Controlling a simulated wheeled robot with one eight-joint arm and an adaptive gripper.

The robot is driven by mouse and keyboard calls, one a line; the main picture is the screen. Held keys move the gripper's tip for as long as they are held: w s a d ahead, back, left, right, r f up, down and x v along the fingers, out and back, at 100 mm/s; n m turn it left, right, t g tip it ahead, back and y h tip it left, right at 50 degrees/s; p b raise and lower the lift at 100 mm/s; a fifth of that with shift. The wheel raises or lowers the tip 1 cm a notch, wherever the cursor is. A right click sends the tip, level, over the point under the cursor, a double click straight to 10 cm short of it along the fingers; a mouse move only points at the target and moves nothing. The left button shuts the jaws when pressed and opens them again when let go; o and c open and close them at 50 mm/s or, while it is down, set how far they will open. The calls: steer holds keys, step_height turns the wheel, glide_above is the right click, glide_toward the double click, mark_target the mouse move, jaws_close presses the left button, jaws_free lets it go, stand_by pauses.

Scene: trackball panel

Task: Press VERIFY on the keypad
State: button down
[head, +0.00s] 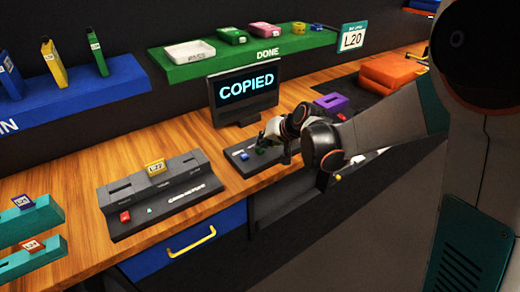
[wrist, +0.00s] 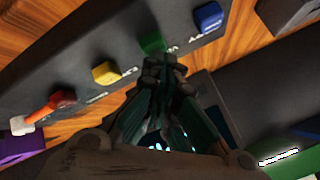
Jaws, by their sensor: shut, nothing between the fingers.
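The dark keypad panel (head: 232,160) lies on the wooden counter below the monitor, partly hidden by my gripper (head: 263,141). In the wrist view it holds a row of coloured buttons: blue (wrist: 208,17), green (wrist: 152,43), yellow (wrist: 106,73), orange-red (wrist: 62,98) and a whitish piece (wrist: 22,125) at the end. Small white labels beside them are too blurred to read, so I cannot tell which is VERIFY. My gripper (wrist: 165,65) is shut and empty, its fingertips at the green button and covering part of it. Whether they touch it is unclear.
The monitor (head: 245,88) behind the keypad reads COPIED. A grey device (head: 155,190) with a yellow L22 tag (head: 155,167) stands to the left. A purple object (head: 330,102) lies to the right. A green DONE shelf (head: 215,65) hangs above.

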stand_by(0.6)
steer(key=shift+r+p, duration=0.6)
steer(key=shift+r, duration=0.25)
steer(key=shift+r+p, duration=1.75)
steer(key=shift+r, duration=0.7)
steer(key=s+d+r+h, duration=0.2)
steer(key=s+d+r, duration=0.25)
steer(key=s, duration=0.35)
steer(key=s+d+r+h, duration=0.1)
steer(key=s+d+r, duration=0.3)
steer(key=s+d, duration=0.25)
steer(key=s+d+h, duration=0.1)
steer(key=s+d, duration=0.1)
steer(key=s, duration=0.3)
steer(key=s+d+f+h, duration=0.1)
steer(key=s+d, duration=0.2)
steer(key=s, duration=0.3)
steer(key=s+d+n+h, duration=0.1)
steer(key=s+d, duration=0.1)
steer(key=s, duration=0.4)
steer(key=shift+d+f, duration=0.25)
steer(key=shift+d, duration=0.05)
